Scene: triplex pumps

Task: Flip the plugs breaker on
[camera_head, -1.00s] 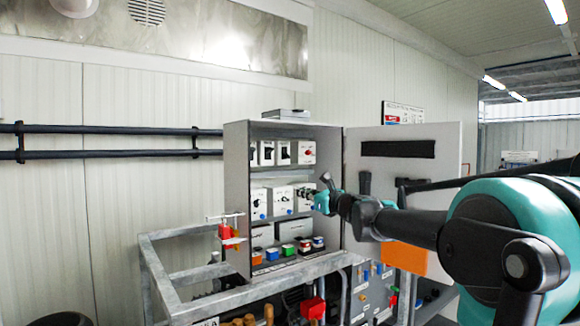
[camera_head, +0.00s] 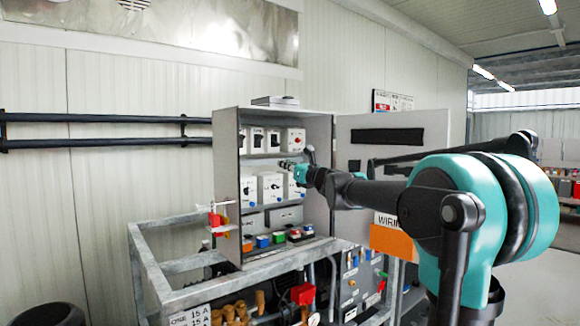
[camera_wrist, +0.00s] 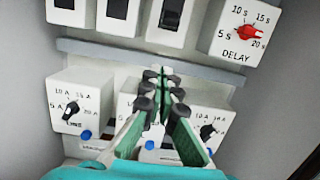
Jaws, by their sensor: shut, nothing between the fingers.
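An open grey electrical cabinet (camera_head: 227,165) stands left of my arm. Its upper row has white breaker units with dark switches, one (camera_head: 273,141) near the middle; in the wrist view they show at the top edge, such as the right-hand breaker (camera_wrist: 171,14). Their name labels are cut off or too small to read, so I cannot tell which is the plugs breaker. My gripper (camera_head: 287,163) is inside the cabinet opening. In the wrist view its green-padded fingers (camera_wrist: 162,78) are shut and empty, below the breaker row and in front of the lower dial units.
A delay dial with a red knob (camera_wrist: 249,32) sits right of the breakers. Lower down are amp dials, one at left (camera_wrist: 74,110). A shelf edge (camera_wrist: 100,50) separates the rows. The cabinet door (camera_head: 400,130) stands open at right; a metal frame (camera_head: 190,290) is below.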

